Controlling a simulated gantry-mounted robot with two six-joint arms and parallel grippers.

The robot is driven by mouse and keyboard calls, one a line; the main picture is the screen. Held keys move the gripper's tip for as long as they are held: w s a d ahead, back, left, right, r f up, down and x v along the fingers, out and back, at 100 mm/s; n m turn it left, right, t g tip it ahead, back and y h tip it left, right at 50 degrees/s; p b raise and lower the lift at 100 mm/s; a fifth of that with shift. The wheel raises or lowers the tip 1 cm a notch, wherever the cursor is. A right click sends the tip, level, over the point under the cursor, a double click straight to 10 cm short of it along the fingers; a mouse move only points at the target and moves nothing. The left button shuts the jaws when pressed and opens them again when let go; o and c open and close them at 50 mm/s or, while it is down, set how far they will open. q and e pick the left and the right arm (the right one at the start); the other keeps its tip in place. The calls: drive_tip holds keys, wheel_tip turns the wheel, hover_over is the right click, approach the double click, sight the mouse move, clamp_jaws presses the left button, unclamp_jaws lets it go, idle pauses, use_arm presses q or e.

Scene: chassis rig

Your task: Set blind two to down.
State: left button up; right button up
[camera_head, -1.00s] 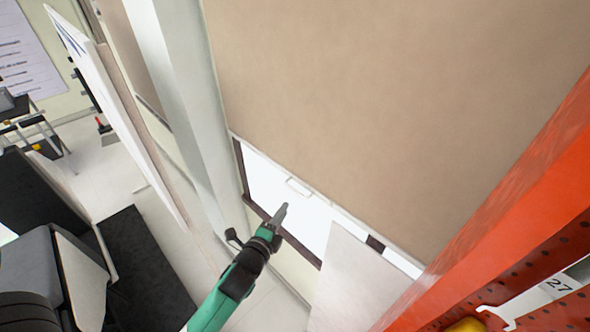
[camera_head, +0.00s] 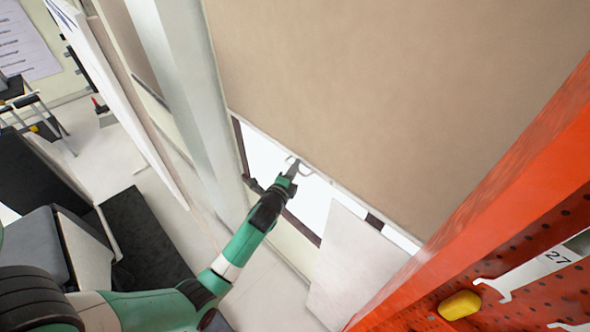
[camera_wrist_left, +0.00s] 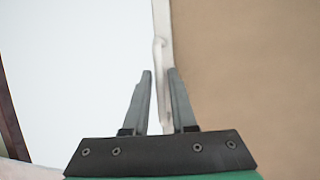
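A tan blind (camera_head: 380,110) covers most of a window, and a bright strip of glass (camera_head: 318,205) shows below its pale bottom bar. No number is readable on the blind. A small white pull handle (camera_head: 306,172) hangs from the bar. My left gripper (camera_head: 294,166) is at this handle. In the left wrist view, the two grey fingers (camera_wrist_left: 159,75) stand apart on either side of the thin handle (camera_wrist_left: 161,95), with a gap visible beside the left finger. The tan blind also shows at right there (camera_wrist_left: 250,70). My right gripper is out of view.
An orange perforated rack (camera_head: 500,190) stands close at right, with a yellow object (camera_head: 459,305) and a tag reading 27 (camera_head: 555,257). A pale panel (camera_head: 350,260) stands below the window. A light post (camera_head: 185,90) rises left of the blind.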

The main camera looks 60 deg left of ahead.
use_arm(q)
clamp_jaws()
idle(1.4)
